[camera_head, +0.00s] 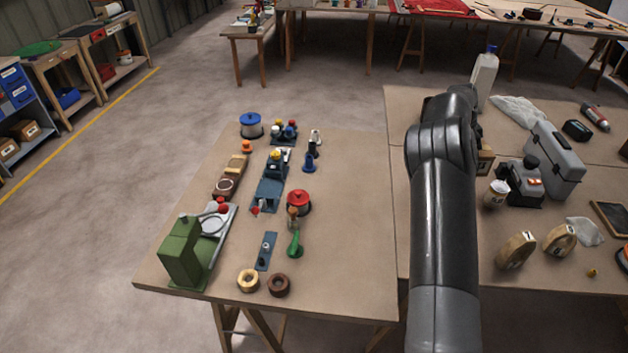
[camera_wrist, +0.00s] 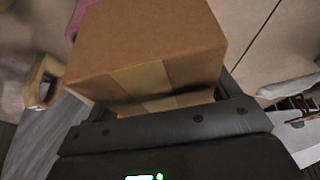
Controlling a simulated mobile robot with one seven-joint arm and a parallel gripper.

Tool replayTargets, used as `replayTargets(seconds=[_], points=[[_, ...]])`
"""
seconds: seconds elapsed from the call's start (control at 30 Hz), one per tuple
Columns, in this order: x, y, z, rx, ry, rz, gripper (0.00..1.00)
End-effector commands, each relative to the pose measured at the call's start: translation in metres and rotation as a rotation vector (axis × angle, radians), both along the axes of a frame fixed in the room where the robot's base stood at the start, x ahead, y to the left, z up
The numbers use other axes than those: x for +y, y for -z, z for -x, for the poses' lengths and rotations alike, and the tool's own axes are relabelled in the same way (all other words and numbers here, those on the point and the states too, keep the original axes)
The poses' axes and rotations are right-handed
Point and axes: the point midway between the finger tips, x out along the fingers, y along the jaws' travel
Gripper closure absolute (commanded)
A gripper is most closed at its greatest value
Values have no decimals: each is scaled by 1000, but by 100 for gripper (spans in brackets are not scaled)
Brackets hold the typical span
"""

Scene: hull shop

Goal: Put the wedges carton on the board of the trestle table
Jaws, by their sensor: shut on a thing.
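My gripper (camera_wrist: 160,102) is shut on a plain brown cardboard carton (camera_wrist: 150,40) with a strip of tan tape, which fills the middle of the wrist view. No wording shows on its visible faces, so I cannot read whether it is the wedges carton. In the head view my arm reaches forward over the right-hand table and hides the gripper. A small brown patch (camera_head: 486,162) beside the arm may be part of the carton. A table with a brown board (camera_head: 350,230) and wooden trestle legs stands at left centre; its right part is bare.
The board's left part holds a green machine (camera_head: 181,254), a red-lidded pot (camera_head: 299,202), a blue-lidded pot (camera_head: 251,125) and tape rolls (camera_head: 248,281).

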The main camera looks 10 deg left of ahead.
Motion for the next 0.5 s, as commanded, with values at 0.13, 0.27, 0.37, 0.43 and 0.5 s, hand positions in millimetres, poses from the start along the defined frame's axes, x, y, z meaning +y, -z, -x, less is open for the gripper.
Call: replayTargets(seconds=[0.13,0.27,0.37,0.43,0.5], points=[[22,4,2,-1,-160,-4,48],[60,9,6,-4,-422,-6,48],[95,11,11,-4,-639,-5,48],[120,11,14,-5,-785,-4,48],[144,10,19,-4,-923,-3,48]])
